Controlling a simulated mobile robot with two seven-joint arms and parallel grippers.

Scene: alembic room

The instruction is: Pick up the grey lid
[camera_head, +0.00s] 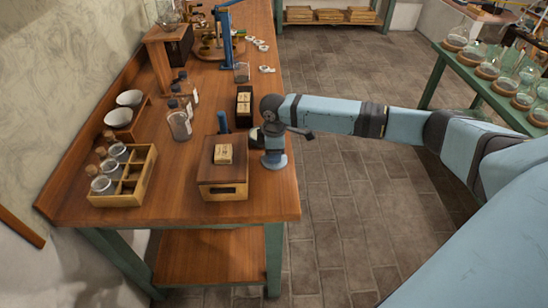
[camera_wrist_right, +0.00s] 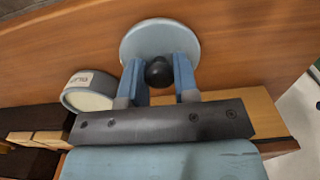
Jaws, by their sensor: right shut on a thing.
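The grey lid (camera_wrist_right: 160,33) is a round blue-grey disc with a black knob. In the head view the lid (camera_head: 274,162) is at the table's right edge, right of a wooden box. My right gripper (camera_wrist_right: 159,74) has its two blue fingers shut on the lid's black knob. In the head view this gripper (camera_head: 274,148) is directly above the lid and hides its knob. I cannot tell whether the lid touches the table. A round grey pot with a label (camera_wrist_right: 84,88) is beside the gripper in the wrist view. My left gripper is not in view.
The wooden box (camera_head: 222,190) with pale blocks on top is close left of the lid. A dark tray of blocks (camera_head: 244,104) lies behind. A bottle crate (camera_head: 124,196) stands further left. Open floor (camera_head: 345,220) is right of the table.

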